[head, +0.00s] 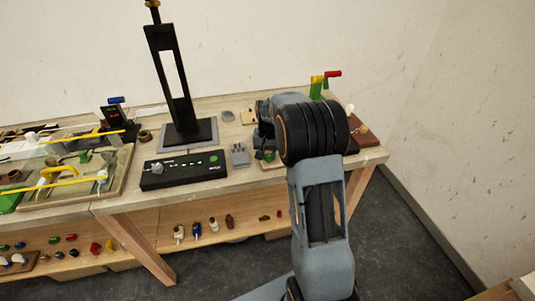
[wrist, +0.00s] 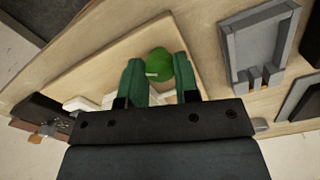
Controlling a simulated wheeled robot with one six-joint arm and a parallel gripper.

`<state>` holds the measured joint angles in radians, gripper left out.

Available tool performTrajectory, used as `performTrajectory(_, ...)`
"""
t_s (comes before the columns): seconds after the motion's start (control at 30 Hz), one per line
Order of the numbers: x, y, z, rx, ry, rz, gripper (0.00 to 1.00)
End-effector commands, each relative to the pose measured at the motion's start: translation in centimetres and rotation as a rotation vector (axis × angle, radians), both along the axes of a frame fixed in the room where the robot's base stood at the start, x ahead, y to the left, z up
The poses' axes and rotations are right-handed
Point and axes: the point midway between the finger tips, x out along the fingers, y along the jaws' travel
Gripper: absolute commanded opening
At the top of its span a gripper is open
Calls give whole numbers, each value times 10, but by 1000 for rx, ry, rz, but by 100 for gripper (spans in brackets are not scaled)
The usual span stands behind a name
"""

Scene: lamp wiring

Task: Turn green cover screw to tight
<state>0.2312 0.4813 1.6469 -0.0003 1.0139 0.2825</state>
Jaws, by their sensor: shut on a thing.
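The green cover screw (wrist: 158,62) shows in the wrist view as a round green head with a small pale mark on its near side. It sits between the green fingers of my gripper (wrist: 157,75), which is shut on it. The screw is over a pale wooden board (wrist: 90,75); its lower part and what it sits in are hidden, so I cannot tell how tight it is. In the head view my arm covers most of this spot, and only a small dark green part shows at its left edge.
A grey open holder (wrist: 262,45) lies right of the fingers in the wrist view. In the head view, a black box with green lights (head: 185,170) and a black stand (head: 172,80) are left of my arm. A green and red crank (head: 318,86) stands behind it.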

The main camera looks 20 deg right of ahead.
Motion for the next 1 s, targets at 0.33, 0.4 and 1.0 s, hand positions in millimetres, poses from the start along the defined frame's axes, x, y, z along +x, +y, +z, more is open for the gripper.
performTrajectory(0.33,1,0,1,0,-4,-159,6)
performTrajectory(0.4,1,0,1,0,-4,-176,6)
performTrajectory(1.0,1,0,1,0,-4,-204,30)
